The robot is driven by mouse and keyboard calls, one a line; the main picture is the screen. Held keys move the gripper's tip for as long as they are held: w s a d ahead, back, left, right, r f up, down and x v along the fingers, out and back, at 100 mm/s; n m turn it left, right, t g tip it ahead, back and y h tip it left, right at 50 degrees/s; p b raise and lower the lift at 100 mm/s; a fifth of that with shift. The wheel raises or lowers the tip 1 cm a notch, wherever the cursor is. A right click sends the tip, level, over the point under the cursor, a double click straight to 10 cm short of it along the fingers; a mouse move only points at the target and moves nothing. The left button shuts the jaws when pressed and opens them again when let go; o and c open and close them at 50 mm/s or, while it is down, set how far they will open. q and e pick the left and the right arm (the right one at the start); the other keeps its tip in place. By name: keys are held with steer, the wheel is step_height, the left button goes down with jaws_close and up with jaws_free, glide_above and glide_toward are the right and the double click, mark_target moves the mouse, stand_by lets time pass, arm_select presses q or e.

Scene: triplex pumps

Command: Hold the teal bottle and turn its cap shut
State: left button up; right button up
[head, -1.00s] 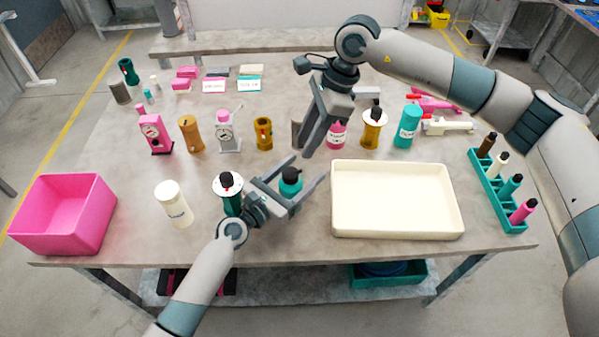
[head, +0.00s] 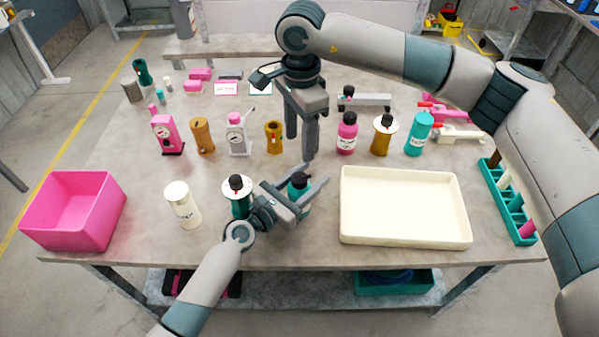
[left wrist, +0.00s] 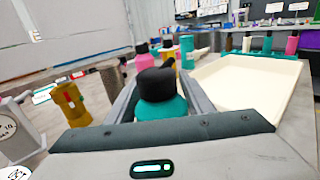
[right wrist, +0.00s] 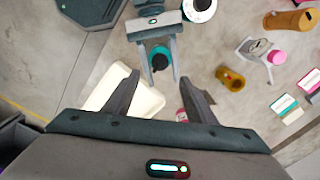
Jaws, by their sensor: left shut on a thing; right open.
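The teal bottle (head: 305,201) stands near the table's front, left of the cream tray. Its black cap (head: 298,180) is on top; the cap also shows in the left wrist view (left wrist: 156,83). My left gripper (head: 311,179) is shut around the bottle's body, below the cap, and partly hides it. My right gripper (head: 302,146) points downward, open and empty, above and beyond the bottle. In the right wrist view the bottle's cap (right wrist: 160,62) lies just ahead of the open fingertips (right wrist: 158,79). I cannot tell how tight the cap is.
The cream tray (head: 405,242) is close on the right. A dark teal item with a white disc (head: 239,194) and a cream bottle (head: 182,205) stand to the left, then a pink bin (head: 75,212). Several bottles and gauges line up behind, including a pink bottle (head: 347,135).

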mark_target(299, 177)
stand_by(0.4)
steer(key=shift+f, duration=6)
steer(key=c, duration=1.1)
